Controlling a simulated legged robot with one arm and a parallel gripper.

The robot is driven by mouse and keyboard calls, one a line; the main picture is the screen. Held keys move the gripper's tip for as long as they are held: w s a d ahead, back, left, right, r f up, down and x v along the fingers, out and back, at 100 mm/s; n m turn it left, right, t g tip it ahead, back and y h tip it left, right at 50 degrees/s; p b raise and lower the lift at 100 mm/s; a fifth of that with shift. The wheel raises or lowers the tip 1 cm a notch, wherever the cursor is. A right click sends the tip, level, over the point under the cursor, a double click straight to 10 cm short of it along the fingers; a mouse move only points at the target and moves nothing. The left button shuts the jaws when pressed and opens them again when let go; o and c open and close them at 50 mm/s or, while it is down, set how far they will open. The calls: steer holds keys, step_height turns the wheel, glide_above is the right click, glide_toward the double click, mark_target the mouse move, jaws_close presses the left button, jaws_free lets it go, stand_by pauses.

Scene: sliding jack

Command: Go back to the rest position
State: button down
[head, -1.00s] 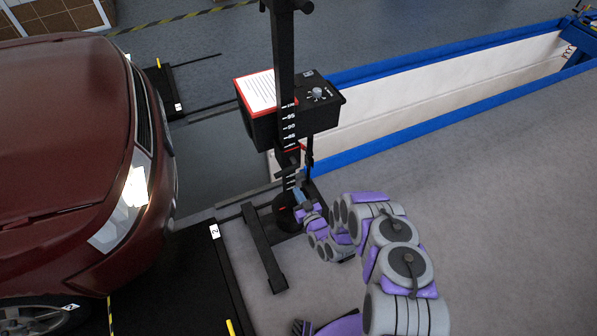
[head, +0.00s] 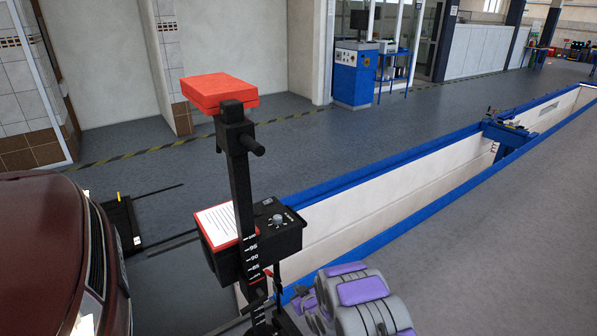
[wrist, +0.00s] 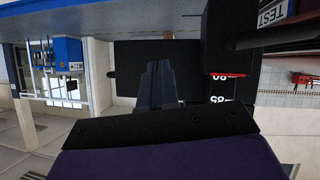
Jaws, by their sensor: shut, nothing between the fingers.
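My gripper (wrist: 154,68) shows in the wrist view as two blue-grey fingers shut together, with nothing between them. It is beside a black upright post with a white number scale (wrist: 218,92) and a red pointer. In the head view the same post (head: 243,190) stands left of my purple and grey arm. It carries a black box (head: 275,240) with a knob and a printed sheet, and a red block is on its top. My fingertips cannot be made out in the head view. I cannot tell whether the fingers touch anything.
A dark red car (head: 45,250) is close on the left. A blue-edged pit (head: 400,195) runs behind the post toward the back right. A blue cabinet (head: 355,75) stands by the far wall. The grey floor on the right (head: 480,240) is clear.

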steer(key=s+d+r+m+g+h, duration=0.2)
steer(key=d+r+h, duration=0.2)
steer(key=d+r, duration=0.6)
steer(key=s+d+r+m+g+h, duration=0.2)
steer(key=s+d+r+g, duration=0.25)
steer(key=s+r, duration=0.8)
steer(key=s+r+m+g, duration=0.1)
steer(key=s+r, duration=0.3)
steer(key=s, duration=0.9)
steer(key=s+r+m+g, duration=0.1)
steer(key=s+r+g, duration=0.2)
steer(key=s, duration=1)
steer(key=s+r+m+g, duration=0.1)
steer(key=s+r+g, duration=0.2)
steer(key=s, duration=1)
step_height(320, 180, up, 3)
steer(key=shift+r+y, duration=0.1)
steer(key=shift+y, duration=0.3)
